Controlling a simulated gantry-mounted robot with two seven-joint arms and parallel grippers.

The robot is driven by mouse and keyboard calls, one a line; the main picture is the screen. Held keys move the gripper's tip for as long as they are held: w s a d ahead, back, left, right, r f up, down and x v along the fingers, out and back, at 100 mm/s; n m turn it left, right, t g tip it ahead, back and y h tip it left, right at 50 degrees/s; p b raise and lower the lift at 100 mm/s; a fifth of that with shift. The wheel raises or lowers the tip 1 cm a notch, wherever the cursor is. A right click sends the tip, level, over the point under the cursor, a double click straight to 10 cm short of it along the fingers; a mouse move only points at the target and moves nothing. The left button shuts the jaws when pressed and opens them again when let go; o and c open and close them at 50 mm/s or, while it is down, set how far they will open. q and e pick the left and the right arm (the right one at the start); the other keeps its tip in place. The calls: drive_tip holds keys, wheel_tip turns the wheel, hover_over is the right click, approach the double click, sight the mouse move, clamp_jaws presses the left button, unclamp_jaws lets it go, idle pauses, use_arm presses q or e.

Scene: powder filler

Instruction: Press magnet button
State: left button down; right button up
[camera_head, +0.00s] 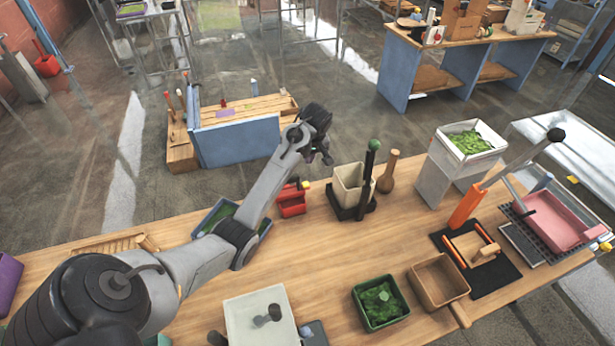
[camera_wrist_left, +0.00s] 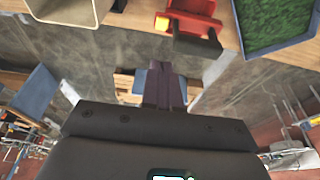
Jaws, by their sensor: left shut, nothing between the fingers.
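A red device (camera_head: 291,199) stands near the far edge of the table in the head view. It has a small yellow button (camera_head: 305,185) on its right side. In the wrist view, the red device (camera_wrist_left: 193,18) is at the top, with the yellow-orange button (camera_wrist_left: 162,23) at its left end. My left gripper (camera_head: 327,158) is raised over the table's far edge, above and apart from the red device. Its fingers (camera_wrist_left: 165,84) are closed together with nothing between them. My right gripper is not in view.
A beige container (camera_head: 350,186) on a black stand and a green-knobbed post (camera_head: 373,152) stand right of the red device. A blue tray with green contents (camera_wrist_left: 272,50) lies on the other side. Bare tabletop (camera_head: 320,250) is in front.

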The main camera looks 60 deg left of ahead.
sight(305, 183)
use_arm(q)
drive_tip(key=shift+f, duration=0.1)
drive_tip(key=x, duration=0.4)
drive_tip(key=p+x, duration=0.1)
drive_tip(key=x, duration=0.7)
drive_tip(key=shift+s+d+f, duration=0.1)
drive_tip(key=shift+d+f, duration=0.2)
drive_tip(key=shift+f, duration=0.65)
drive_tip(key=shift+f, duration=0.1)
